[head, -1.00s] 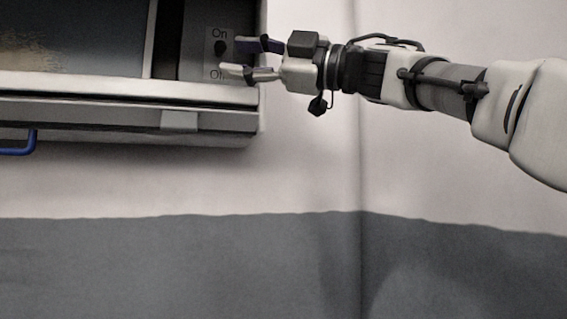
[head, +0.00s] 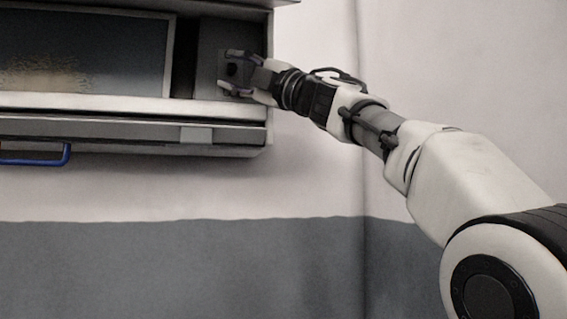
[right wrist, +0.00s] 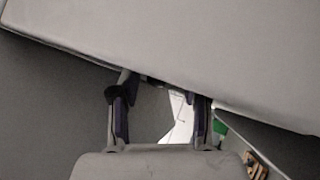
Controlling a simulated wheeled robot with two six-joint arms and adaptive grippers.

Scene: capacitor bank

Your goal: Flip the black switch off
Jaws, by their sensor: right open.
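The black switch (head: 232,70) sits on a small grey plate at the right end of the cabinet (head: 150,107). My right gripper (head: 226,71) is open in front of the plate, one finger above the switch and one below it. From the head view I cannot tell whether a finger touches the switch. The On and Off labels are not readable now. In the right wrist view the two fingers (right wrist: 160,108) are apart, and a dark rounded piece shows by the left finger; I cannot tell whether it is the switch. My left gripper is not in view.
A framed window (head: 85,55) fills the cabinet left of the switch. A pale ledge runs below it, and a blue handle (head: 66,154) hangs under the ledge. The wall (head: 310,185) right of and below the cabinet is clear.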

